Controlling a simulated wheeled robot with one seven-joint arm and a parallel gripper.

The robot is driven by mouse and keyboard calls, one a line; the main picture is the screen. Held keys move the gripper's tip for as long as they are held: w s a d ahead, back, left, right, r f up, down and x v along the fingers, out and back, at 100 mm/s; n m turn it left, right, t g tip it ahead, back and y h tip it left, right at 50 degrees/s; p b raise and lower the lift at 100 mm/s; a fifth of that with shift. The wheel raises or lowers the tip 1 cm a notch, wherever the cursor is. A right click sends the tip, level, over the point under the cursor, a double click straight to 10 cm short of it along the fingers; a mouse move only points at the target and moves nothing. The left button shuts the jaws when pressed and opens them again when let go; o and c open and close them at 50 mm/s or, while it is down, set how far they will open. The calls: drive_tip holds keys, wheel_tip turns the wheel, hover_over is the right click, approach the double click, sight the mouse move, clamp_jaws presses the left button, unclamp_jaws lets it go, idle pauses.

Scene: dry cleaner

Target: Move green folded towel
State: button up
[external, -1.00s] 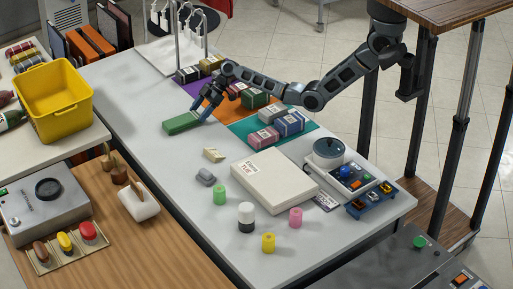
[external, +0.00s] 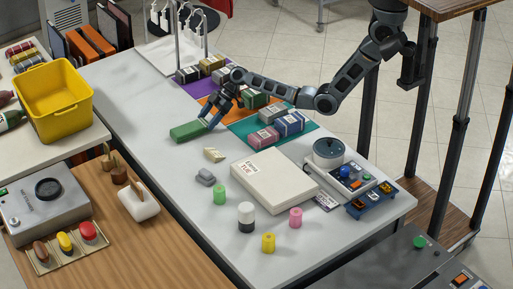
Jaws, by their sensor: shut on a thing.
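The green folded towel (external: 187,132) is on or just above the white table, left of the coloured mats; whether it touches the table I cannot tell. My gripper (external: 208,122) reaches in from the right and is shut on the towel's right end. The fingers hide that end.
Purple, orange and teal mats (external: 250,139) hold several folded bundles (external: 262,138) just right of the towel. A metal rack (external: 190,45) stands behind. A white box (external: 274,181), a grey piece (external: 205,177) and thread spools (external: 220,194) stand in front. The table left of the towel is clear.

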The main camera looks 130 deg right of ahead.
drive_tip(key=o, duration=1.1)
drive_tip(key=shift+v, duration=3.9)
drive_tip(key=shift+a, duration=0.1)
